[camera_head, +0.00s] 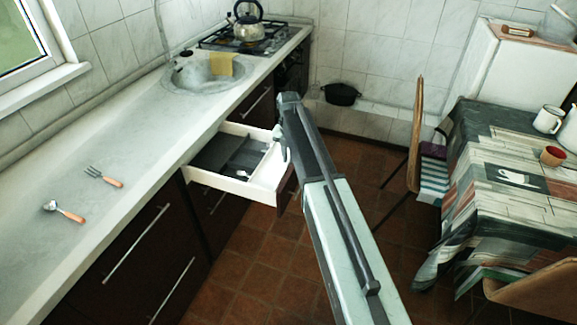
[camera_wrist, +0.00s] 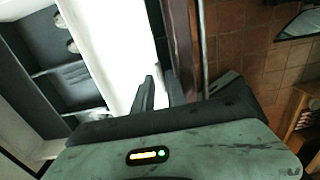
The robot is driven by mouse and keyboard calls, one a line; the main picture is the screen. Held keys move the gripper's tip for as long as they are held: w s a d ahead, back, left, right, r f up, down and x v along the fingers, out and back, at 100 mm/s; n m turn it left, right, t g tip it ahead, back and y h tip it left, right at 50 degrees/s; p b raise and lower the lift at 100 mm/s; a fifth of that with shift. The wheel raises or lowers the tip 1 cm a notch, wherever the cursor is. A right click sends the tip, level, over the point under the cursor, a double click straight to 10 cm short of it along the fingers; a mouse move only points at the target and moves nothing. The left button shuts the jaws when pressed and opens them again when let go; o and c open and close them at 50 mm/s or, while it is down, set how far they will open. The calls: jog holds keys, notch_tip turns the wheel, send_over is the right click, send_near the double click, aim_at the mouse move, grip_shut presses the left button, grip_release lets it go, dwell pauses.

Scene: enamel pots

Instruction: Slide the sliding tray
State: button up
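The sliding tray is a white drawer (camera_head: 262,182) with a dark front. It is pulled out from under the counter in the head view and holds a dark grey divided insert (camera_head: 232,152). In the wrist view the drawer's white wall (camera_wrist: 105,40) fills the left, with the insert (camera_wrist: 62,75) beyond it and the dark front panel (camera_wrist: 182,40) to the right. My gripper (camera_wrist: 160,82) has its two dark fingers at the drawer's edge, between the white wall and the dark front. Whether they clamp the edge is hidden. In the head view my arm largely hides the fingers.
A fork (camera_head: 104,177) and a spoon (camera_head: 63,211) lie on the counter (camera_head: 130,130). A sink (camera_head: 200,75) and a stove with a kettle (camera_head: 248,24) are farther back. A chair (camera_head: 415,135) and a cloth-covered table (camera_head: 500,190) stand at right. Tiled floor (camera_head: 250,260) is clear between.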

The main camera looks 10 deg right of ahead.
jog(key=shift+f, duration=0.1)
grip_shut()
dwell(1.4)
